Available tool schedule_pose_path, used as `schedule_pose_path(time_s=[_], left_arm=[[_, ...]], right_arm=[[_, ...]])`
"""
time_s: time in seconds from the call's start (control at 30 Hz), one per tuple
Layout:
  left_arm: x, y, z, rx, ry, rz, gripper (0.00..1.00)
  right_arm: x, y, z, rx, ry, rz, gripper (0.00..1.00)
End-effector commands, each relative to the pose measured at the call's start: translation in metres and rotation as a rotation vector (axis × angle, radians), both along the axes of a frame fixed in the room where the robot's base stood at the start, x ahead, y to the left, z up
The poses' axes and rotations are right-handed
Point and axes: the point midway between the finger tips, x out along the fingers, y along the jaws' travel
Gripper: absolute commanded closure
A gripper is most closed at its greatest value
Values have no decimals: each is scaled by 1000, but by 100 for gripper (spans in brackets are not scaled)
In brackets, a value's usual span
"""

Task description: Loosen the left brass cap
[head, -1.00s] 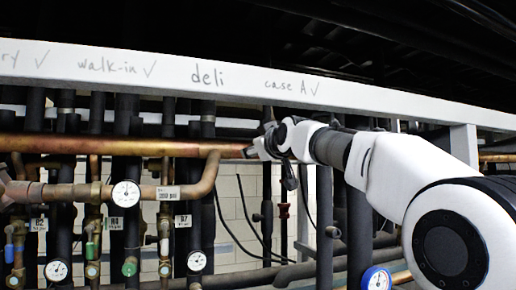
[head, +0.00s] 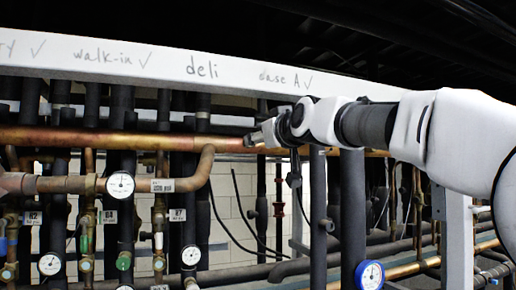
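Several small round brass caps sit on the valves low on the rack. One is at the far left edge (head: 9,272), another is below the green-handled valve (head: 86,265), and a third is farther right (head: 158,263). I cannot tell which one is the left brass cap. My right gripper (head: 262,135) comes in from the right, in front of the copper pipe's right end, above and right of these caps. Its fingers are small and seen side-on, so I cannot tell whether they are open. My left gripper is not in view.
A white beam (head: 230,75) with handwritten labels crosses above the gripper. A copper pipe (head: 100,140) runs below it. Dial gauges (head: 120,185) and dark vertical pipes crowd the left. A blue-rimmed gauge (head: 370,274) stands at lower right. A pale block wall shows behind.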

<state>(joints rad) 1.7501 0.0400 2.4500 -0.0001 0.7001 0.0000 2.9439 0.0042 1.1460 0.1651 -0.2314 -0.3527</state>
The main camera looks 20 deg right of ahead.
Motion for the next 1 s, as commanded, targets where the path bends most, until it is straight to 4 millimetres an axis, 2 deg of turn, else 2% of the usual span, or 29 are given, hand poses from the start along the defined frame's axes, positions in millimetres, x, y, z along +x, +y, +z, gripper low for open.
schedule_pose_path(time_s=[0.03, 0.1, 0.27, 0.5, 0.6, 0.87, 0.93, 1.0], left_arm=[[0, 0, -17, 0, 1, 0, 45], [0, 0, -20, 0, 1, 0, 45], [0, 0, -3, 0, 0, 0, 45], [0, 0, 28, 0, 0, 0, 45], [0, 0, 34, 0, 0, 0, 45], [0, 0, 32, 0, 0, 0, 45], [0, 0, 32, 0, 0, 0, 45], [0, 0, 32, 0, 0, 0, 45]], right_arm=[[0, 0, -9, 78, 0, -1, 45], [0, -1, -6, 169, 4, -2, 45], [15, 0, 3, 209, 9, -4, 45], [61, 2, 5, 208, 8, -3, 45], [73, 2, 2, 207, 8, -3, 45], [77, 2, -2, 206, 6, -3, 45], [77, 2, -2, 206, 6, -3, 63], [77, 2, -2, 206, 6, -3, 88]])
